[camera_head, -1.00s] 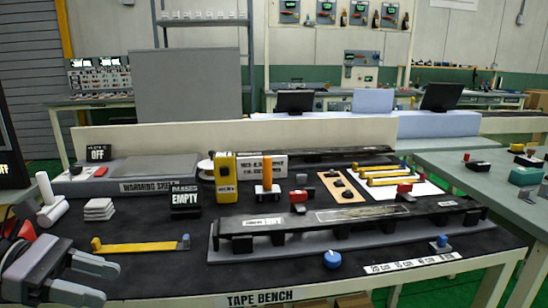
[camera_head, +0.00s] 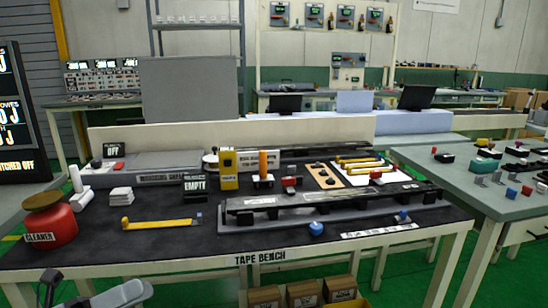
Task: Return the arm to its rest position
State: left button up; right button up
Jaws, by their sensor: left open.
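My left gripper (camera_head: 88,293) is at the bottom left corner of the head view, in front of the tape bench (camera_head: 185,262) and partly cut off by the frame edge. Its grey fingers are apart with nothing seen between them. The bench has a black top. A long dark trim piece (camera_head: 330,200) lies on a grey base on it, clear of the gripper. A yellow strip with a blue end (camera_head: 160,223) lies flat at the left. My right gripper is not in view.
A red cleaner pot (camera_head: 58,226) stands at the bench's left end, behind the gripper. A blue knob-like item (camera_head: 316,229) sits near the front edge. Cardboard boxes (camera_head: 303,293) are under the bench. A second table (camera_head: 500,190) stands at the right.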

pick_arm(q)
notch_tip(320, 180, down, 10)
jog(key=s+n+t+y+p, duration=0.3)
jog(key=n+t+y, duration=0.65)
jog(key=n, duration=1.35)
jog(key=s+d+f+n+g+y+p, duration=0.1)
jog(key=s+d+f+n+g+y, duration=0.1)
jog(key=s+f+n+g, duration=0.3)
jog(key=s+d+f+n+g+y+p, duration=0.2)
jog(key=s+d+f+n+g+y, duration=0.1)
jog(key=s+f+n+g, duration=0.2)
notch_tip(320, 180, down, 3)
jog(key=shift+s+r+n+y, duration=0.1)
jog(key=shift+s+n+y, duration=0.3)
jog(key=shift+n, duration=0.7)
